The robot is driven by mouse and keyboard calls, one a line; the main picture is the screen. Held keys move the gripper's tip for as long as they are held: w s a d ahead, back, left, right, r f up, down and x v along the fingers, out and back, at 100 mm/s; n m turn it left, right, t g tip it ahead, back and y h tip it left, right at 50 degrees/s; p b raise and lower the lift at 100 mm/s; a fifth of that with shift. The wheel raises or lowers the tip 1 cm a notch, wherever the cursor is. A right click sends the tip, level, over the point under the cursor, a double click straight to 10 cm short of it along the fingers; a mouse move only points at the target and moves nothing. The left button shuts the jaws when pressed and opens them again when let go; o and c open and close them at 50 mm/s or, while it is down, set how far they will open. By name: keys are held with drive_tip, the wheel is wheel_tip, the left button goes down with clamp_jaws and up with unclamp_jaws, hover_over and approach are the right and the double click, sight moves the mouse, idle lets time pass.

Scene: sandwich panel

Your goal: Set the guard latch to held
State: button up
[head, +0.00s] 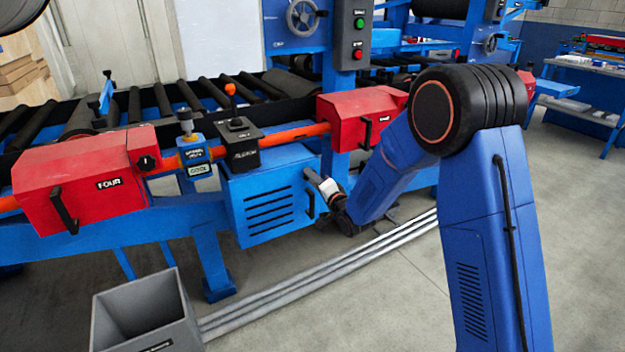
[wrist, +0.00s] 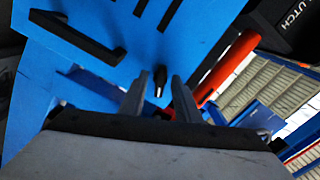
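My gripper (head: 316,181) is at the upper right of a blue slotted cabinet (head: 240,183) in the head view. In the wrist view the gripper's two fingers (wrist: 158,98) are apart, with a gap between them. A small dark pin with a pale tip (wrist: 160,80) sticks out from the blue panel (wrist: 185,35), and in the picture it lies in that gap. I cannot tell whether the fingers touch it. No label naming the guard latch is readable, so I cannot tell whether this pin is it. The pin is not clear in the head view.
A black handle (head: 311,202) is on the cabinet's right side. Above are a black lever box (head: 239,144), an orange rail (head: 290,134) and red covers (head: 85,185). A grey bin (head: 145,310) and metal rods (head: 300,280) are on the floor. The right floor is mostly clear.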

drive_tip(key=shift+c, duration=0.3)
clamp_jaws()
drive_tip(key=shift+n, duration=0.4)
drive_tip(key=n, duration=0.5)
drive_tip(key=shift+n, duration=0.4)
drive_tip(key=n, duration=0.6)
drive_tip(key=shift+n, duration=0.4)
drive_tip(key=shift+o, duration=0.3)
unclamp_jaws()
